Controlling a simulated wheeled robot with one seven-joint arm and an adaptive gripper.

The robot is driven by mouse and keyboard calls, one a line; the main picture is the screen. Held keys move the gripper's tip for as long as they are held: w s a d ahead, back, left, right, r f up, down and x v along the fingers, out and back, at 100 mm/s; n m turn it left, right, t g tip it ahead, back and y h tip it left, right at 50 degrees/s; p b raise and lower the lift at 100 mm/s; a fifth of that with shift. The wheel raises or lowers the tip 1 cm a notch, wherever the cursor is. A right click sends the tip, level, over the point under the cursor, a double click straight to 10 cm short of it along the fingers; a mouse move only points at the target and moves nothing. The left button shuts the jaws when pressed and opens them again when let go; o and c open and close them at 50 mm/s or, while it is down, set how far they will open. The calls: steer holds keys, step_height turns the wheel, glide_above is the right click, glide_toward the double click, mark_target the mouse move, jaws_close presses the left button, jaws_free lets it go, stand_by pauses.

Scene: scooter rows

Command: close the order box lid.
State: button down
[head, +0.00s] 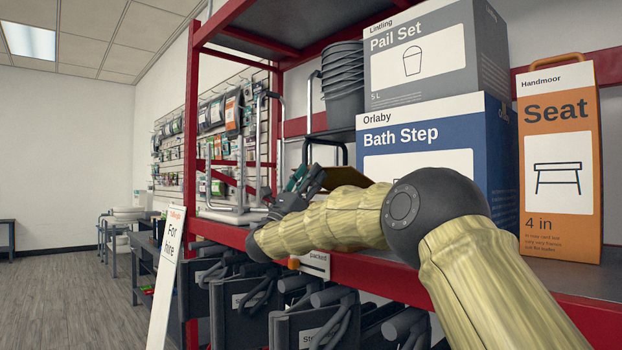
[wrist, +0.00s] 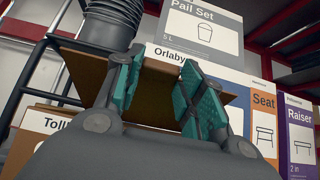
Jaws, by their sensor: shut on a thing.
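A flat brown panel, which looks like the order box lid (head: 338,180), shows just beyond my gripper (head: 307,180) in the head view, standing tilted above the red shelf. In the wrist view the lid (wrist: 158,98) spans behind and between the teal finger pads of my gripper (wrist: 164,66). The fingers are closed on the lid's edge. The order box's body is hidden behind my arm in the head view. In the wrist view a brown box with a white label beginning "Toll" (wrist: 40,123) sits low at left; I cannot tell if the lid belongs to it.
Right of my gripper stand the blue Bath Step box (head: 433,128), the grey Pail Set box (head: 418,55) and the orange Seat box (head: 558,160). Stacked grey buckets (head: 343,85) stand behind. A red upright (head: 190,130) borders the left; open floor (head: 75,300) lies beyond.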

steer(key=shift+d+f, duration=0.15)
steer(key=shift+f, duration=0.05)
steer(key=c, duration=0.9)
jaws_free()
steer(key=shift+w+d, duration=0.15)
steer(key=v, duration=1.2)
steer(key=shift+a, duration=0.25)
